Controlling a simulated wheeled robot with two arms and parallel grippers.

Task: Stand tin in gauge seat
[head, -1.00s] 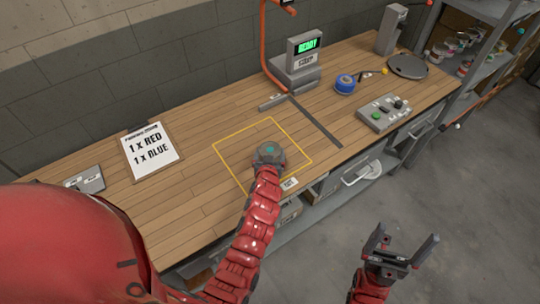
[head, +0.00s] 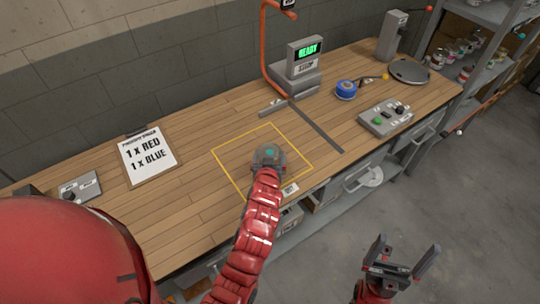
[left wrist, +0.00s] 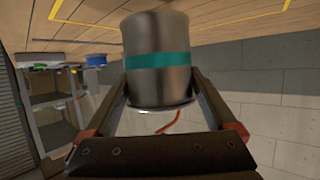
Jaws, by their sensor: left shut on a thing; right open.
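The tin (left wrist: 158,60) is a grey metal cylinder with a teal band. In the left wrist view it sits between the two fingers of my left gripper (left wrist: 160,100), which is shut on it. In the head view my left gripper (head: 268,157) is over the yellow outlined square (head: 308,160) on the bench. Whether the tin touches the bench is unclear. My right gripper (head: 402,258) is open and empty, out over the floor in front of the bench. I cannot make out for sure which part is the gauge seat.
A device with a green READY display (head: 307,50) stands at the back of the wooden bench (head: 190,215). A blue tin (head: 346,88), a round dark plate (head: 409,71) and a button box (head: 386,118) are to the right. An order clipboard (head: 148,160) lies left.

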